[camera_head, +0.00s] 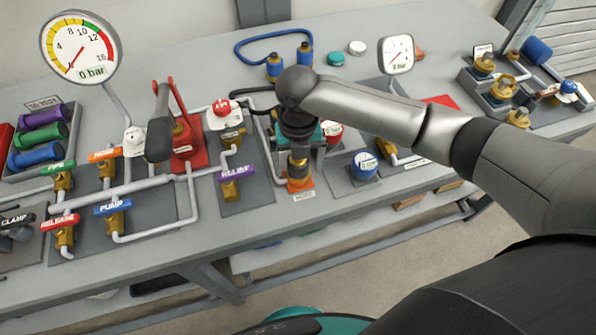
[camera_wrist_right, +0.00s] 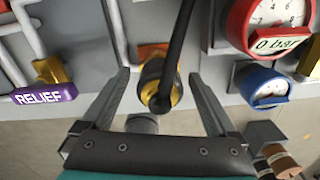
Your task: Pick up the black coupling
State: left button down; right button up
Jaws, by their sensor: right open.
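The black coupling (camera_wrist_right: 160,85) is at the end of a black hose (camera_wrist_right: 180,40), with brass-coloured parts around it. In the right wrist view it lies between the two fingers of my right gripper (camera_wrist_right: 160,76), which is open with gaps on both sides. In the head view my right gripper (camera_head: 299,152) points down above the brass and black fitting (camera_head: 298,170) on an orange base; the wrist hides much of the coupling. I cannot tell whether the coupling is seated on the fitting. My left gripper is not in view.
The purple RELIEF valve (camera_head: 236,173) stands left of the gripper. The blue gauge (camera_head: 364,166) and red gauge (camera_head: 333,133) are close on the right. A red pump (camera_head: 184,140) with a black-gripped lever stands further left. Blue-hose couplings (camera_head: 274,67) are behind.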

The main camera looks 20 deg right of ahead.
grip_shut()
dwell(0.8)
